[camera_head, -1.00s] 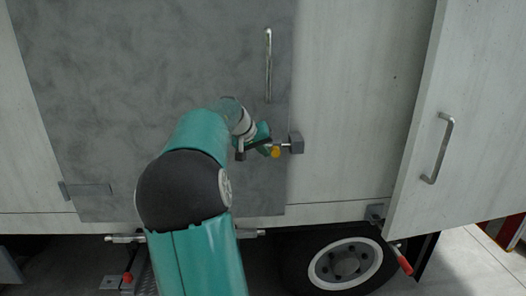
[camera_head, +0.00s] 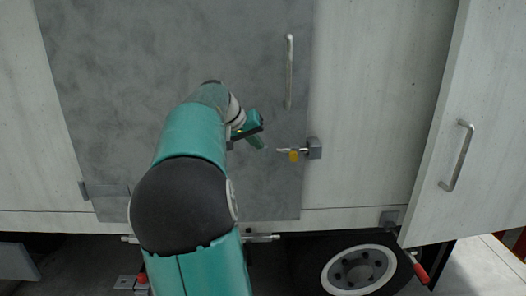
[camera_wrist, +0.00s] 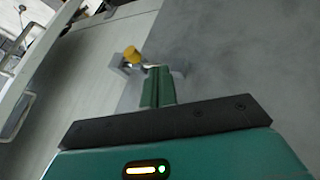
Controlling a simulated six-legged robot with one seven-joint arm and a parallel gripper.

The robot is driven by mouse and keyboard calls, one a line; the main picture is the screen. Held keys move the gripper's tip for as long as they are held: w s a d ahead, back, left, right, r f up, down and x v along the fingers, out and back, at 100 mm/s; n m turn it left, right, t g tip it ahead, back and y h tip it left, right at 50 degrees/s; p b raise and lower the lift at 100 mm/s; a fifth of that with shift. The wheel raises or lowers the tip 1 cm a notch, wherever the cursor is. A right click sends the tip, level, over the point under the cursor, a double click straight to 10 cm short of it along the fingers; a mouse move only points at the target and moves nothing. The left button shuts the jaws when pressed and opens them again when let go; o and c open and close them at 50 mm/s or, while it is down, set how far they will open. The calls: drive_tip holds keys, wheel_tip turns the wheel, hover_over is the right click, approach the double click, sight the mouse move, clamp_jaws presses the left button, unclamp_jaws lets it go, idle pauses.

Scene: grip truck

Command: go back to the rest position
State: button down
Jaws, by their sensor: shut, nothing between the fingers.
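My gripper (camera_head: 256,141) is shut and empty in front of the grey door panel (camera_head: 150,90) of the truck, a little left of the latch. The latch has a grey block (camera_head: 314,148), a metal bar and a yellow knob (camera_head: 294,156). In the wrist view my gripper's green fingers (camera_wrist: 157,88) are together, and the yellow knob (camera_wrist: 131,53) shows just beyond their tips. The fingers look apart from the latch in the head view.
A vertical metal handle (camera_head: 289,72) is on the grey panel above the latch. At the right a pale door (camera_head: 478,110) stands swung out, with its own handle (camera_head: 457,156). A wheel (camera_head: 358,268) and a red-gripped lever (camera_head: 420,272) are below.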

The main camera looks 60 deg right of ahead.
drive_tip(key=shift+w+a+r, duration=0.15)
drive_tip(key=shift+a+r, duration=0.15)
drive_tip(key=shift+r, duration=0.1)
drive_tip(key=shift+w, duration=0.1)
drive_tip(key=w+a+f+n+t+y, duration=0.1)
drive_tip(key=w+a+f+n+t, duration=0.15)
drive_tip(key=a, duration=0.75)
drive_tip(key=w+a+f+n+t+y, duration=0.1)
drive_tip(key=w+a+n+t+y, duration=0.15)
drive_tip(key=a, duration=0.75)
drive_tip(key=w+a+f+n+t+y, duration=0.1)
drive_tip(key=w+a+f+n+t, duration=0.15)
drive_tip(key=a, duration=0.75)
drive_tip(key=s+a+f+n+y, duration=0.1)
drive_tip(key=s+a+f+n, duration=0.2)
drive_tip(key=a, duration=0.9)
drive_tip(key=s+a+f+n+t+y, duration=0.1)
drive_tip(key=s+a+f+n+y, duration=0.1)
drive_tip(key=a, duration=1)
wheel_tip(320, 180, down, 2)
drive_tip(key=s+n, duration=0.1)
drive_tip(key=s, duration=0.2)
drive_tip(key=shift+a+f, duration=0.15)
drive_tip(key=shift+a, duration=0.1)
drive_tip(key=shift+n, duration=0.25)
